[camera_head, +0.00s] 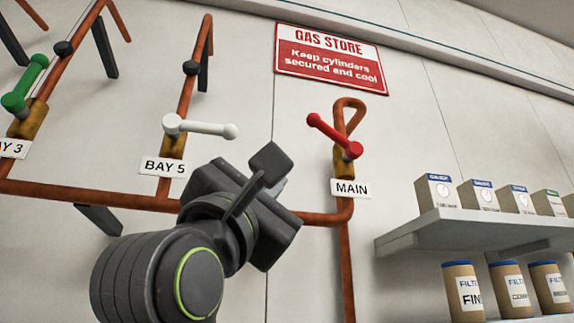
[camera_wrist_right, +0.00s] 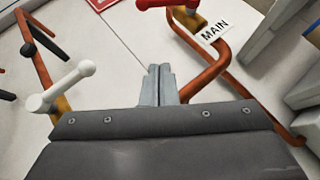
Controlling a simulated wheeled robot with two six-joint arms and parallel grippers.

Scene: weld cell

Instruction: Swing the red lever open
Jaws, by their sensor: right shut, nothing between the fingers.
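The red lever (camera_head: 334,136) is on the brass-coloured valve (camera_head: 343,168) above the MAIN label (camera_head: 351,188). Its bar slants from the pivot up and left to a round knob. In the right wrist view, part of the red lever (camera_wrist_right: 168,3) shows at the top edge, beyond my fingertips and apart from them. My right gripper (camera_wrist_right: 159,70) is shut and empty, its fingers together. In the head view my right wrist is below and left of the red lever, and its fingers are hidden. My left gripper is not in view.
A white lever (camera_head: 205,127) at BAY 5 and a green lever (camera_head: 24,84) at BAY 3 are to the left. Copper pipe (camera_head: 90,195) runs along the wall. A shelf (camera_head: 470,230) with boxes is at right, with several canisters below. Wall around the red lever is clear.

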